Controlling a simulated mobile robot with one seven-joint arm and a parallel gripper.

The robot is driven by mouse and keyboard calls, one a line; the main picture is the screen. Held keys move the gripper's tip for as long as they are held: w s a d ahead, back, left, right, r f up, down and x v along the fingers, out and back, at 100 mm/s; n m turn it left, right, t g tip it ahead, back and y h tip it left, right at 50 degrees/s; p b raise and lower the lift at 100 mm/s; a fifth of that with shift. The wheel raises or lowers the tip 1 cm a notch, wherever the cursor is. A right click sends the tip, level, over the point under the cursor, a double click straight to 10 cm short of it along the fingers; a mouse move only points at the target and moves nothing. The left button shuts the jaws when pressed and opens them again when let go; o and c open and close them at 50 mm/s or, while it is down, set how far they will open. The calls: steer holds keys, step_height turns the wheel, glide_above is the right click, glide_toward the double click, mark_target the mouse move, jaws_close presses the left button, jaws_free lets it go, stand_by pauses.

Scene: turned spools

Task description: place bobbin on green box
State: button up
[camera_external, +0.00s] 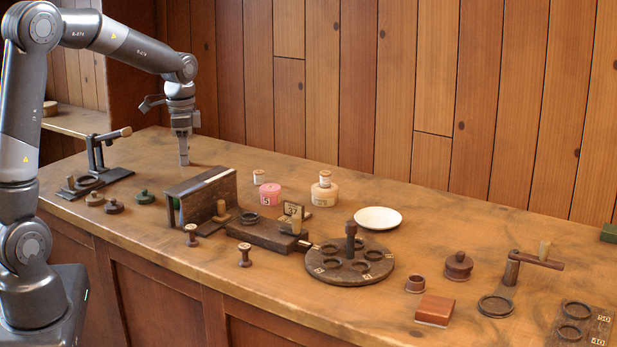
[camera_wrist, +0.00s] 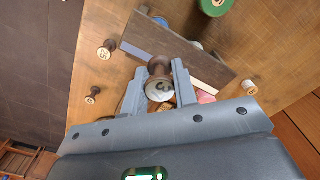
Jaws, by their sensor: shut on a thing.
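A bobbin (camera_wrist: 158,68), a dark spool with a pale numbered end, is between the fingers of my gripper (camera_wrist: 161,78) in the wrist view. The gripper is shut on it. In the external view my gripper (camera_external: 184,161) points down over the back left of the counter, behind the wooden rack; the bobbin is hard to make out there. A green round box (camera_wrist: 213,5) with a white label is cut off by the top edge of the wrist view, apart from the bobbin. I cannot make it out surely in the external view.
The wooden rack (camera_external: 219,199) stands near my gripper. Two loose spools (camera_external: 191,236) (camera_external: 244,256) stand near the front edge. A white plate (camera_external: 378,217) and a round turntable (camera_external: 350,270) lie further right.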

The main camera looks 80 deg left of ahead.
steer(key=s+a+f, duration=0.1)
steer(key=a+f, duration=0.1)
steer(key=a, duration=0.1)
steer(key=s+a+f, duration=0.1)
steer(key=a+f, duration=0.1)
steer(key=a, duration=0.2)
steer(key=s+a+f, duration=0.1)
steer(key=a+f, duration=0.1)
steer(key=a, duration=0.1)
steer(key=shift+s+a+f, duration=0.2)
steer(key=shift+a+f, duration=0.15)
steer(key=shift+f, duration=2.1)
steer(key=o, duration=0.9)
steer(key=shift+f, duration=0.1)
steer(key=shift+o, duration=0.2)
step_height(320, 180, up, 12)
steer(key=shift+r, duration=0.2)
